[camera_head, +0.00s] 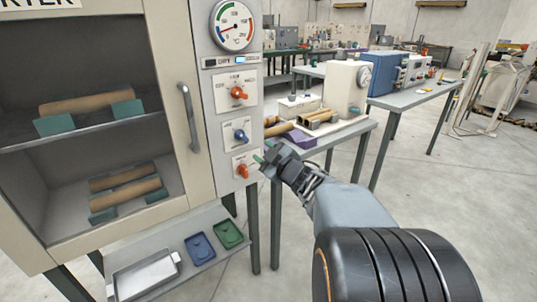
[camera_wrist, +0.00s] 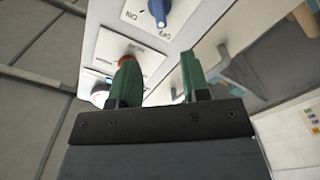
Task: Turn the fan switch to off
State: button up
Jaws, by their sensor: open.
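A grey control panel on the dryer carries a column of knobs: an orange top knob (camera_head: 238,93), a blue middle knob (camera_head: 240,136) and an orange-red bottom knob (camera_head: 242,171). Their labels are too small to show which is the fan switch. My gripper (camera_head: 263,152) is just right of the bottom knob, open and empty. In the wrist view, the green fingers (camera_wrist: 156,82) are spread. The left finger partly hides the orange-red knob (camera_wrist: 128,58). The blue knob (camera_wrist: 158,12), with ON and OFF marks, is above. Contact with the bottom knob cannot be told.
The dryer door handle (camera_head: 188,117) is left of the panel. Below is a shelf with a metal tray (camera_head: 145,276), a blue tray (camera_head: 200,249) and a green tray (camera_head: 229,235). A bench (camera_head: 345,136) with cardboard tubes stands close behind my gripper.

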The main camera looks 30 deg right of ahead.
jog(key=shift+s+d, duration=0.1)
jog(key=shift+s, duration=0.75)
jog(key=shift+r, duration=0.1)
notch_tip(320, 180, up, 5)
jog(key=s+a+m+g+h+p, duration=0.2)
jog(key=m+g+h+p, duration=0.4)
jog(key=p, duration=0.4)
jog(key=s+a+m+g+y+p, duration=0.3)
jog(key=s+a+g+p, duration=0.5)
jog(key=s+a, duration=0.3)
jog(key=s+y, duration=0.1)
jog(key=s, duration=0.1)
jog(key=shift+s+a+f, duration=0.25)
jog(key=shift+s+f, duration=0.05)
jog(key=shift+s, duration=0.1)
